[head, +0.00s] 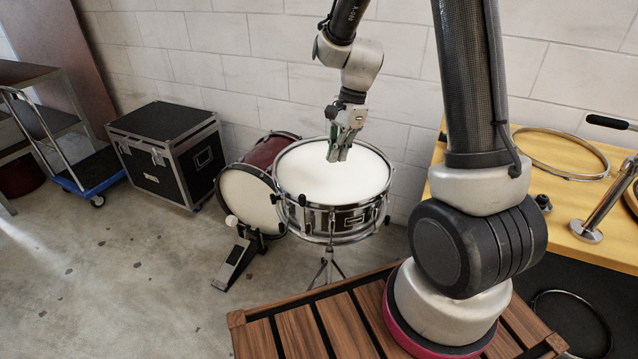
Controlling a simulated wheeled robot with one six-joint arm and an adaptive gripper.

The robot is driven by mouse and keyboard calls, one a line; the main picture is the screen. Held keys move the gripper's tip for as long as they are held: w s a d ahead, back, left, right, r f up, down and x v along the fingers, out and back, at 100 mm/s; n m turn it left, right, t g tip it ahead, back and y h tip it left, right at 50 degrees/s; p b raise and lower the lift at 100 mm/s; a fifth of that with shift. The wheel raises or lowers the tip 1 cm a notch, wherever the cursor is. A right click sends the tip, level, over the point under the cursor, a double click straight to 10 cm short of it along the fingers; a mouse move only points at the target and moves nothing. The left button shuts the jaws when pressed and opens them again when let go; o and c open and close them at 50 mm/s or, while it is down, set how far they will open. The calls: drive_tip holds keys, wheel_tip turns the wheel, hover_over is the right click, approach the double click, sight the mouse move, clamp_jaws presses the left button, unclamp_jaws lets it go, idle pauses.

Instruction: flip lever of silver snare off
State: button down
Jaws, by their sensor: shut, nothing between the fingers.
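The silver snare (345,221) stands on a thin stand in the middle of the head view. It has a white top head, a shiny rim and a dark, reflective shell with several lugs. My gripper (338,155) points down over the far part of the white head, fingers shut with nothing between them. I cannot tell whether the fingertips touch the head. The lever on the snare is too small to make out, so its position does not show.
A dark red bass drum (250,203) with a pedal (236,262) stands close left of the snare. A black case (166,150) and a blue trolley (92,178) are further left. A yellow bench (540,225) with hoops is at the right. Floor at front left is clear.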

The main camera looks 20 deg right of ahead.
sight(295, 194)
drive_tip(key=x, duration=1)
drive_tip(key=shift+s+f, duration=0.1)
drive_tip(key=shift+f, duration=0.1)
drive_tip(key=a, duration=0.2)
drive_tip(key=shift+s+a+r, duration=0.2)
drive_tip(key=shift+a+r, duration=0.05)
drive_tip(key=shift+a, duration=0.1)
drive_tip(key=shift+s+a, duration=0.15)
drive_tip(key=shift+a, duration=0.45)
drive_tip(key=w+a, duration=0.4)
drive_tip(key=shift+w+a+f, duration=0.15)
drive_tip(key=shift+w, duration=0.05)
drive_tip(key=shift+s, duration=0.1)
